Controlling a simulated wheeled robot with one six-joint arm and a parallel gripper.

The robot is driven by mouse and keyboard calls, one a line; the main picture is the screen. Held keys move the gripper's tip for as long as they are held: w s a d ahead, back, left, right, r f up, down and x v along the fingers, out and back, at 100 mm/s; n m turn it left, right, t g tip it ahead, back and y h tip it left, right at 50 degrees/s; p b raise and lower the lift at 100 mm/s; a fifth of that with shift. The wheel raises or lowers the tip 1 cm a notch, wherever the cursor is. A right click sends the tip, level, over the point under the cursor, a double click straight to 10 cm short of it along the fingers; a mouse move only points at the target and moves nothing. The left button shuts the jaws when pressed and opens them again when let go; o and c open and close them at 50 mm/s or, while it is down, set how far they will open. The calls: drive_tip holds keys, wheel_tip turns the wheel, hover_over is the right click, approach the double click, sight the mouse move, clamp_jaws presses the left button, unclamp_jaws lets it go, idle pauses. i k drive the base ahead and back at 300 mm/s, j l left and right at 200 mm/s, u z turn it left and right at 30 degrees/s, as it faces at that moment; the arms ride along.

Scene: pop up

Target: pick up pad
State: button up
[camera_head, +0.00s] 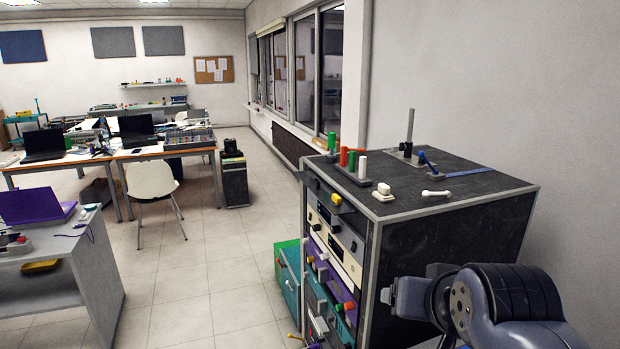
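I cannot tell for sure which thing is the pad. On the top of the dark cabinet (470,213) lies a small white block with a raised knob (383,192), near the front left part. A white handle-shaped piece (436,193) lies to its right. A flat blue strip (468,172) lies farther back. My arm shows at the lower right, in front of the cabinet's side. My gripper's fingers do not show, and nothing is seen held.
Red, green and white cylinders (352,161) stand on a dark base at the cabinet top's left edge. A grey upright rod (410,128) stands farther back. Drawers and coloured knobs stick out of the cabinet's front. A grey desk (60,262) stands at left; the floor between is clear.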

sight(382, 195)
drive_tip(key=i+j+z, duration=0.15)
drive_tip(key=i+z, duration=0.3)
drive_tip(key=i, duration=0.8)
